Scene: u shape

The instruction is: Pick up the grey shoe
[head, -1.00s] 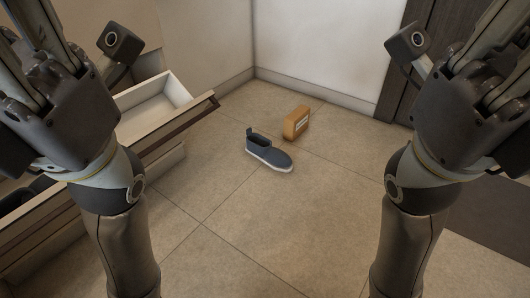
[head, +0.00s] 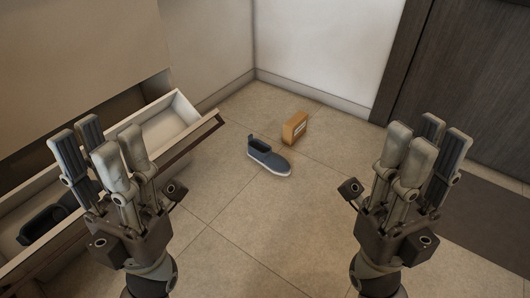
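The grey shoe (head: 268,157), blue-grey with a white sole, stands upright on the tiled floor in the middle of the head view. Its toe points to the lower right. My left gripper (head: 101,150) is raised at the left in front of the open drawer, fingers spread and empty. My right gripper (head: 424,145) is raised at the right, fingers spread and empty. Both grippers are apart from the shoe, one on each side of it in the picture.
An open drawer (head: 207,133) juts out at the left, with a dark shoe (head: 42,224) inside. A dark door (head: 465,85) and dark mat (head: 492,220) are at the right. Floor before the shoe is clear.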

